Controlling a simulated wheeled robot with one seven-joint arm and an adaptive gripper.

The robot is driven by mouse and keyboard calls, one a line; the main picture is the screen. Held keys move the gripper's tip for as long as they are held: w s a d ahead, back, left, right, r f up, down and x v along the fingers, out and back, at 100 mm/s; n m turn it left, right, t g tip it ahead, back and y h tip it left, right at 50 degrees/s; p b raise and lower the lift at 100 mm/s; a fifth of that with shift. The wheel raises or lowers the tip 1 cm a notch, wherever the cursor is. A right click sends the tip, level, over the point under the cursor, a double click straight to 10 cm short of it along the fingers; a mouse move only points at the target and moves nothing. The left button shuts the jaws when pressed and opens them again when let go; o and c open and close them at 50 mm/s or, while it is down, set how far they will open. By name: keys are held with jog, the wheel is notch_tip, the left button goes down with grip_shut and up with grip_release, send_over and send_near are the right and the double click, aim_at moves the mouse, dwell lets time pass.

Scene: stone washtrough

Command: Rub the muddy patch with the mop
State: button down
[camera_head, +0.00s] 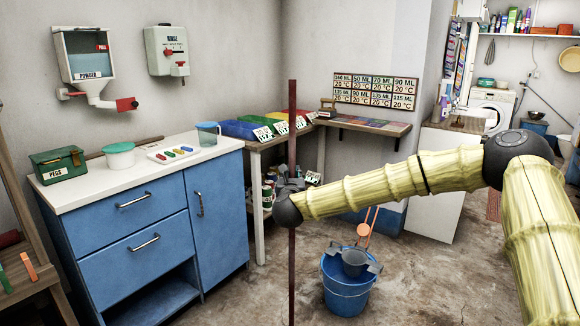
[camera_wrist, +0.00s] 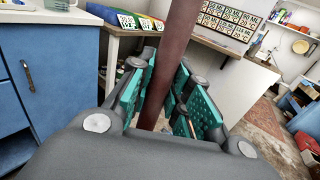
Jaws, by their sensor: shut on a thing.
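A long dark red-brown pole, which looks like the mop's handle (camera_head: 292,130), stands upright in the middle of the head view. My gripper (camera_head: 290,187) is closed around it partway up. In the wrist view the handle (camera_wrist: 178,50) runs between the green ribbed finger pads of my gripper (camera_wrist: 168,92). The handle's lower end runs out of the bottom of the head view, so the mop's head is not seen. I cannot pick out the muddy patch with certainty; the concrete floor (camera_head: 420,270) shows brownish stains in several places.
A blue bucket (camera_head: 347,292) with a grey wringer stands on the floor right of the handle. A blue cabinet (camera_head: 140,245) with a white top is at the left. A bench with colored trays (camera_head: 240,130) stands behind. Floor at the front right is mostly clear, beneath my arm.

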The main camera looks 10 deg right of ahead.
aim_at(293, 165)
jog(key=shift+s+d+r+p, duration=0.1)
jog(key=shift+r+p, duration=0.2)
jog(key=shift+r, duration=1.7)
jog(key=shift+s+p, duration=0.15)
jog(key=shift+p, duration=0.35)
